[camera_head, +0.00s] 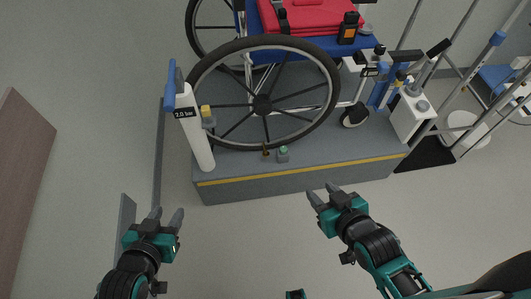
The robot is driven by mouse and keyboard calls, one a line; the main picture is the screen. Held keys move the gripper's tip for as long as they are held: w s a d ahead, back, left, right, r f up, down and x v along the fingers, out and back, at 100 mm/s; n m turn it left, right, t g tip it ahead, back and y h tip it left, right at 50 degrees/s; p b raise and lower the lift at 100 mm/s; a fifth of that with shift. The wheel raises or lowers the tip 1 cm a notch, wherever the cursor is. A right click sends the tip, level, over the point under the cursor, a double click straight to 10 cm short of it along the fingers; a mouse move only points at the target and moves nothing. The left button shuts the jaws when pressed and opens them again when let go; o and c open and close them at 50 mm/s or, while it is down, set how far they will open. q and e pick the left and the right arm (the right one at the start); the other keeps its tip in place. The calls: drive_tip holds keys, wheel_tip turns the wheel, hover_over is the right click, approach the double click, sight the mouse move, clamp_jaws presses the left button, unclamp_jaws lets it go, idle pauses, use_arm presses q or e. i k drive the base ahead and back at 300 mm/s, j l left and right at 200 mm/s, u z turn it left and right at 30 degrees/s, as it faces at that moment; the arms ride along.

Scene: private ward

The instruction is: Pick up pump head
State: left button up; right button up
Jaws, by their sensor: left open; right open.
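A white upright pump (197,138) with a blue handle and a "2.0 bar" label stands at the left end of the grey platform. A small grey piece with a yellow top (207,116) sits against its right side and looks like the pump head, though it is too small to be sure. My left gripper (168,211) is open and empty, in front of the platform, below and left of the pump. My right gripper (318,190) is open and empty, near the platform's front edge, well to the right of the pump.
A wheelchair (320,45) with a large wheel (262,104) stands on the platform (240,188), close beside the pump. A white box (410,117) stands right. Floor in front is clear.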

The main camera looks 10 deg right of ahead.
sight(206, 111)
drive_tip(key=i+j, duration=0.2)
drive_tip(key=i, duration=0.2)
drive_tip(key=i+j, duration=0.2)
drive_tip(key=i, duration=0.2)
